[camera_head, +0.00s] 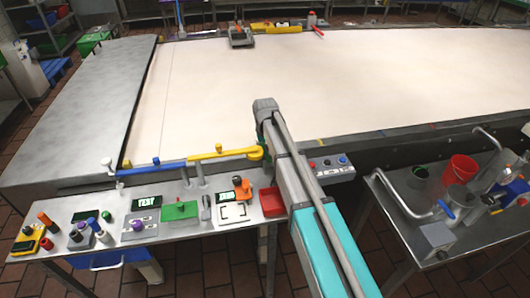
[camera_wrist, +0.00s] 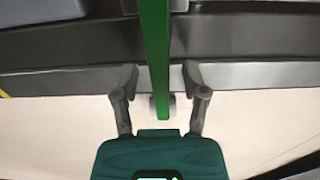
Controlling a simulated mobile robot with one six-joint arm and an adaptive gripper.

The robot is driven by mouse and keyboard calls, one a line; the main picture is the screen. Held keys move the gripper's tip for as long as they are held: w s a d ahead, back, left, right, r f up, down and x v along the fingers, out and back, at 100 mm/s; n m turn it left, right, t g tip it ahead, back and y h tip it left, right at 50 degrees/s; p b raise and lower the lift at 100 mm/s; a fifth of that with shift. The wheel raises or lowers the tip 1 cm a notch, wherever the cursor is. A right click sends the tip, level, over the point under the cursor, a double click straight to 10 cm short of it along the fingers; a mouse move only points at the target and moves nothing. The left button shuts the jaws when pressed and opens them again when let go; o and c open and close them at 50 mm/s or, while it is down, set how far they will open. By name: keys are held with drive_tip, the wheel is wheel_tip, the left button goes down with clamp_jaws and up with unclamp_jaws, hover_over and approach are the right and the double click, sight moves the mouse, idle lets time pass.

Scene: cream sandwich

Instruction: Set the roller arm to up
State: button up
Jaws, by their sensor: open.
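My gripper (camera_wrist: 160,82) is open in the wrist view, its two grey fingers spread apart. A long green bar (camera_wrist: 153,45) comes down from the top between the fingers, and its lower end is close to the teal gripper body. It may be the roller arm, but I cannot be sure. I cannot tell whether it touches the gripper. In the head view my arm reaches over the front edge of the belt and its own links hide the gripper. A blue bar (camera_head: 150,163) and a yellow bar (camera_head: 222,154) run along that edge, left of my arm.
The wide cream-coloured belt (camera_head: 330,75) fills the middle. A metal bench (camera_head: 172,228) in front holds several small devices, a green block (camera_head: 180,210) and a red tray (camera_head: 272,202). A right-hand cart holds a red bucket (camera_head: 459,170). A button box (camera_head: 331,167) sits beside my arm.

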clamp_jaws()
idle(0.3)
drive_tip(key=shift+s+a, duration=0.1)
drive_tip(key=shift+a, duration=0.1)
